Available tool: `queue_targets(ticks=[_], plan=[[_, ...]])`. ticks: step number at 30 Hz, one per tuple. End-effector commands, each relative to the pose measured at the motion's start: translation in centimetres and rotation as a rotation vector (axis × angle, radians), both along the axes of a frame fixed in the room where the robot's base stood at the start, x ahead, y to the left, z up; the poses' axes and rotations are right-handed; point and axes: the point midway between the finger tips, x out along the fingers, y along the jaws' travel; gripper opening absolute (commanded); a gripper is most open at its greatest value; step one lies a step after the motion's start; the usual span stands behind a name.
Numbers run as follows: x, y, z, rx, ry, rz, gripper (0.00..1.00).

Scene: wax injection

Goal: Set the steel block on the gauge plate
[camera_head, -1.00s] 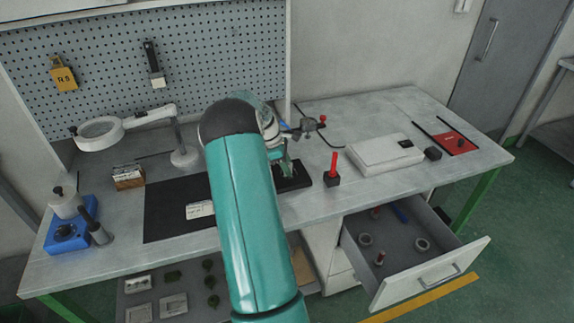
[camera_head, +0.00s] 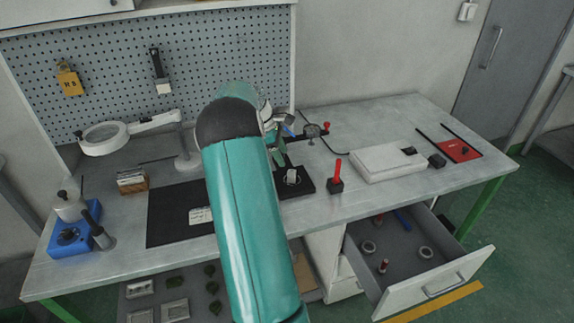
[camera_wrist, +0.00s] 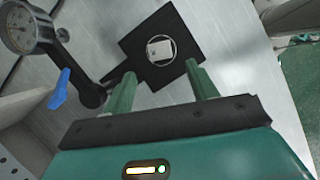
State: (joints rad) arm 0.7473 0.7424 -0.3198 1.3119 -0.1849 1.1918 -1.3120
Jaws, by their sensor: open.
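The steel block (camera_head: 291,177) sits on the black square gauge plate (camera_head: 306,187) on the bench. In the wrist view the block (camera_wrist: 159,49) is a small pale block inside a light ring marked on the plate (camera_wrist: 136,44). My gripper (camera_wrist: 160,80) is open and empty, its two green fingers spread, drawn back from the block with a gap. In the head view my gripper (camera_head: 279,153) is behind and left of the block, partly hidden by my arm.
A dial gauge (camera_wrist: 19,29) with a blue lever (camera_wrist: 60,90) stands close beside the plate. A red-handled tool (camera_head: 337,176) and a white box (camera_head: 388,162) are to the right. An open drawer (camera_head: 433,291) juts out at front right.

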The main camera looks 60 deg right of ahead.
Motion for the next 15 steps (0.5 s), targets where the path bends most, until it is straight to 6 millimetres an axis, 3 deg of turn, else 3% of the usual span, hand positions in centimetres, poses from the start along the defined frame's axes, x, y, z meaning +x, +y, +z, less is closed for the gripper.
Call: queue_targets(ticks=[6,15], plan=[[1.0,0.4,2.7,0.000,0.000,0.000,0.58],[1.3,0.6,3.3,0.000,-0.002,-0.001,0.58]])
